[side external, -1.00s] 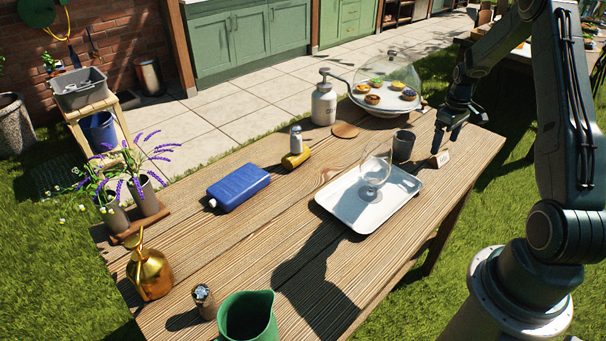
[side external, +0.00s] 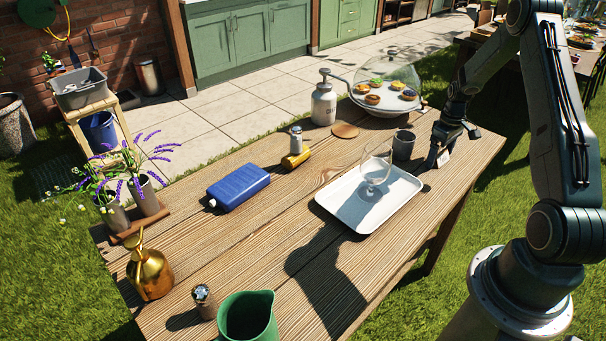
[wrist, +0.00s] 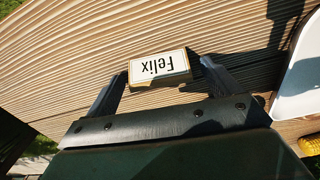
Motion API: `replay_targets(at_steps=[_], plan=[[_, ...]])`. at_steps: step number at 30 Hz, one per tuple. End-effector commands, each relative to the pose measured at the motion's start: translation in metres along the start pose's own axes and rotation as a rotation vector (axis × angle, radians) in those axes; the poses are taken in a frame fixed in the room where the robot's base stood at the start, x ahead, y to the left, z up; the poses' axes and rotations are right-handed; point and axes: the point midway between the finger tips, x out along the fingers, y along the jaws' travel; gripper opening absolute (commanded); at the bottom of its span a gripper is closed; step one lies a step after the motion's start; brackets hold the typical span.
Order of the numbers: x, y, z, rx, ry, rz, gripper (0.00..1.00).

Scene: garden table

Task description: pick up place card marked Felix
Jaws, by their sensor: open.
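The place card marked Felix (wrist: 158,67) stands on the wooden table, a small white card with a gold-brown edge. In the wrist view it lies between the two fingers of my gripper (wrist: 160,76), near their tips, with a narrow gap at the right finger. In the side view my gripper (side external: 436,160) is low at the table's right end. The card (side external: 443,157) shows there only in part, behind and beside the fingers. My gripper is open, and the card rests on the table.
A white tray (side external: 345,213) holding a clear glass (side external: 376,168) stands left of my gripper. A dark grey cup (side external: 403,145) is close by on the left. A domed cake stand (side external: 385,112) stands behind. The table's right edge is near.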

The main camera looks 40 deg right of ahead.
Motion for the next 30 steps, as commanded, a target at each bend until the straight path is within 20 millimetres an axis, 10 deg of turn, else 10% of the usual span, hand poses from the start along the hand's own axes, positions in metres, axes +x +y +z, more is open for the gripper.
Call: replay_targets(at_steps=[5,12,30], plan=[[0.0,0.0,0.0,0.0,0.0,0.0,0.87],[0.0,0.0,0.0,0.0,0.0,0.0,0.41],[-0.019,0.001,-0.001,0.0,0.002,0.002,0.41]])
